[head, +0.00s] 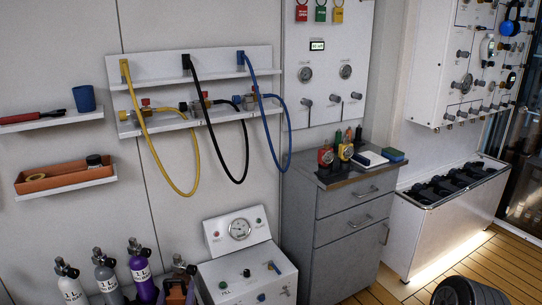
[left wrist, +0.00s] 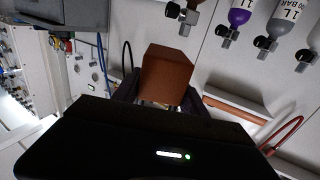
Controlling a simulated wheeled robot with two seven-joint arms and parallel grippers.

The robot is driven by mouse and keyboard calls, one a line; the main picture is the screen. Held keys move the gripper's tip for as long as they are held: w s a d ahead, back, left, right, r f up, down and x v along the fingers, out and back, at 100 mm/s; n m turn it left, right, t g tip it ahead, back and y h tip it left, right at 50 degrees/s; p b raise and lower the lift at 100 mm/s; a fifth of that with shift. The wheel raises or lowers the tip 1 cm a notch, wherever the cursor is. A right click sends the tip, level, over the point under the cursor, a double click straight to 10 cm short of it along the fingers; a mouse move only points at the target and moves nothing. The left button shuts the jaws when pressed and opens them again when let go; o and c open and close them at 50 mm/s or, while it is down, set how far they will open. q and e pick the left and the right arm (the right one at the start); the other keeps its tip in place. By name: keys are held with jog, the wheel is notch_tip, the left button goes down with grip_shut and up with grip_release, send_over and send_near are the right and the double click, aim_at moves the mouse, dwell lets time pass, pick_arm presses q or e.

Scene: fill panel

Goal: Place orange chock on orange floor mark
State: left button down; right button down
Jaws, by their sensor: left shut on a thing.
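The orange chock (left wrist: 168,68) is a brown-orange block in the left wrist view. My left gripper (left wrist: 158,92) is shut on it, with a dark finger on each side. The chock is held up in the air. No orange floor mark shows in either view. My right gripper is not in view.
Several gas bottles (head: 140,271) stand at lower left, beside the white fill panel box (head: 247,272). A grey drawer cabinet (head: 340,215) stands right of it. Plank floor (head: 400,290) shows at lower right.

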pick_arm(q)
jog(key=shift+m+h, duration=0.5)
jog(key=shift+h, duration=0.3)
jog(key=d+r, duration=0.1)
jog(key=d, duration=0.1)
jog(key=w+d+r, duration=0.1)
jog(key=d+r, duration=0.1)
jog(key=shift+w, duration=0.15)
jog(key=shift+d, duration=0.1)
dwell(0.7)
dwell(1.0)
